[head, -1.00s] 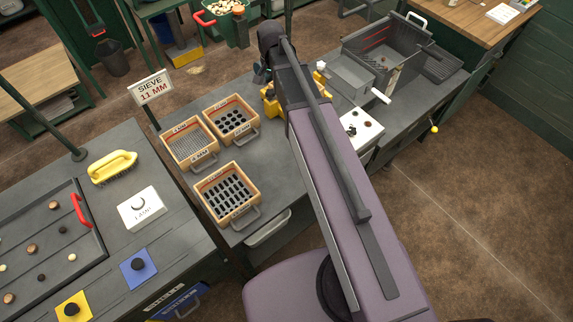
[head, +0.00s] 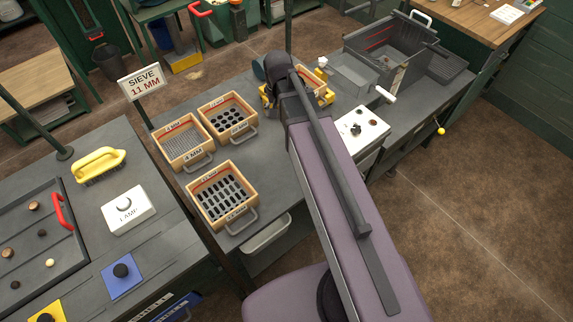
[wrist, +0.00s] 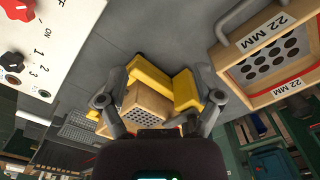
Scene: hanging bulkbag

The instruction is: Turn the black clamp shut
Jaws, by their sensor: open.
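I cannot make out the black clamp as a separate part in either view.
Three wooden sieves (head: 222,194) stand on the bench left of my arm; the 22 MM sieve (wrist: 268,44) is near my gripper. A white control panel (head: 361,131) with knobs lies to the right. A grey bin (head: 388,52) is behind it. A sign post reads SIEVE 11 MM (head: 141,82).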

